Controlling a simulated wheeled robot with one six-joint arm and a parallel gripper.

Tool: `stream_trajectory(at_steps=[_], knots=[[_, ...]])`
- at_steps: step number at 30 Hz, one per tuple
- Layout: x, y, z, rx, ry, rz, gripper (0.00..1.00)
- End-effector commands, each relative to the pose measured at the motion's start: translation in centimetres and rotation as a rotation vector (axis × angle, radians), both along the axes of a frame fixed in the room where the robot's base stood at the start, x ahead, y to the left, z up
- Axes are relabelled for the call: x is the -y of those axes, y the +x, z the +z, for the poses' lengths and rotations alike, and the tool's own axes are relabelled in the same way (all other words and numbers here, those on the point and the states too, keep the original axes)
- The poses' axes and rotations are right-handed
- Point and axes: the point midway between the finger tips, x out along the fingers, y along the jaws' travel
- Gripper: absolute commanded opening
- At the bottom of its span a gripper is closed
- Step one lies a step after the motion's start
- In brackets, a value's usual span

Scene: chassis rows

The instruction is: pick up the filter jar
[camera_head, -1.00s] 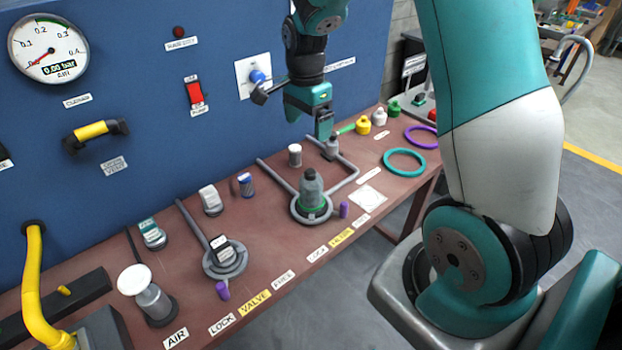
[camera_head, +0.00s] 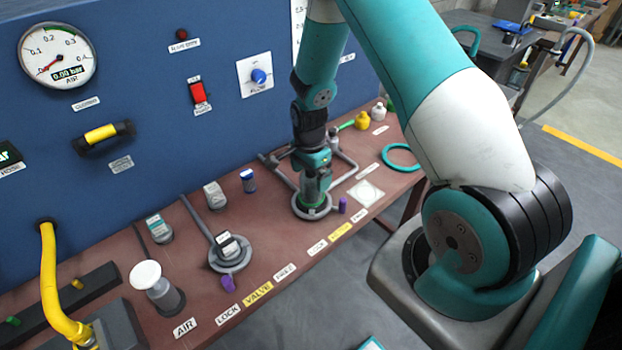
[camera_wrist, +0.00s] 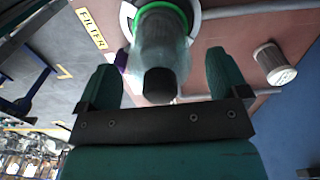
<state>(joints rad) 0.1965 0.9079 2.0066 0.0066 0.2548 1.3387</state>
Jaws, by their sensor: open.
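The filter jar is a grey, see-through jar with a dark knob and a green ring at its base. It stands upright in its round grey seat (camera_head: 297,210) on the bench, partly hidden by my gripper (camera_head: 312,172). In the wrist view the filter jar (camera_wrist: 160,45) lies between the two teal fingers of my gripper (camera_wrist: 162,65). The fingers are open, with a visible gap on each side of the jar. A yellow FILTER label (camera_wrist: 91,28) is beside it.
Grey pipes (camera_head: 343,172) run beside and behind the seat. A purple tab (camera_head: 342,205) is just right of it. A second round fitting (camera_head: 230,255) is to the left. A blue panel (camera_head: 180,130) rises behind.

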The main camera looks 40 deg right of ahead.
Motion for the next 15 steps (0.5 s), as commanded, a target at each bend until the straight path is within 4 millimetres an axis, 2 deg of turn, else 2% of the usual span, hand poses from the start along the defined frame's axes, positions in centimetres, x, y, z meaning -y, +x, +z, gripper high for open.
stream_trajectory(at_steps=[9, 15], knots=[[-0.01, -0.01, -0.7, 0.001, 0.0, 0.0, 0.93], [-0.01, -0.02, -0.68, 0.001, 0.0, 0.0, 0.47]])
